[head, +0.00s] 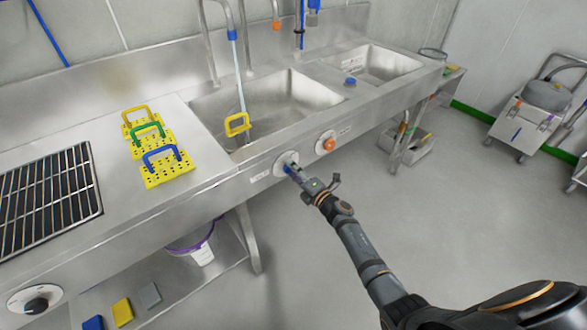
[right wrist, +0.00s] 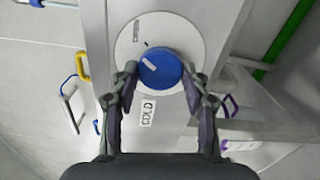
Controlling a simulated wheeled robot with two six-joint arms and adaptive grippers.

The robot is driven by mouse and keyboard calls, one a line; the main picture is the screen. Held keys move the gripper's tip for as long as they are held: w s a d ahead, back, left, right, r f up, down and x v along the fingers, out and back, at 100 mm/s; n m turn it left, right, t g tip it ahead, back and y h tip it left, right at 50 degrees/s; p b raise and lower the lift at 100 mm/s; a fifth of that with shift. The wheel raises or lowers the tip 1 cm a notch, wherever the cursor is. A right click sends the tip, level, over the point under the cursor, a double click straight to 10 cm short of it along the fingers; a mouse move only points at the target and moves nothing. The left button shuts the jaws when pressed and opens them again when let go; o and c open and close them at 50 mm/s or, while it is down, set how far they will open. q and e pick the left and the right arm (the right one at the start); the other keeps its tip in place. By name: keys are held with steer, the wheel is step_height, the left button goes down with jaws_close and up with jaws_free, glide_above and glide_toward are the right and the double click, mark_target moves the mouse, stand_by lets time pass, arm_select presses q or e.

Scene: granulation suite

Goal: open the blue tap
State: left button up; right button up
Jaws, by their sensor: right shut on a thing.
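The blue tap is a round blue knob (right wrist: 160,69) on a white dial plate on the sink's front panel. A label reading COLD is beside it in the right wrist view. In the head view the tap (head: 287,161) is partly hidden by my right gripper (head: 297,173). My right gripper (right wrist: 160,80) is shut on the knob, one finger on each side. The knob's white mark is turned toward the upper left in the wrist view. A thin pale stream (head: 239,75) runs from the blue-banded spout (head: 232,35) into the left basin. My left gripper is not in view.
An orange tap (head: 326,144) is on the same panel to the right. Several yellow perforated plates with handles (head: 166,169) stand on the counter. The floor to the right is clear up to a cart (head: 532,125).

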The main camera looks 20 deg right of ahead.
steer(key=shift+m+p, duration=0.4)
steer(key=shift+m, duration=0.4)
steer(key=o, duration=1.1)
steer(key=shift+o, duration=0.2)
steer(key=v, duration=1.2)
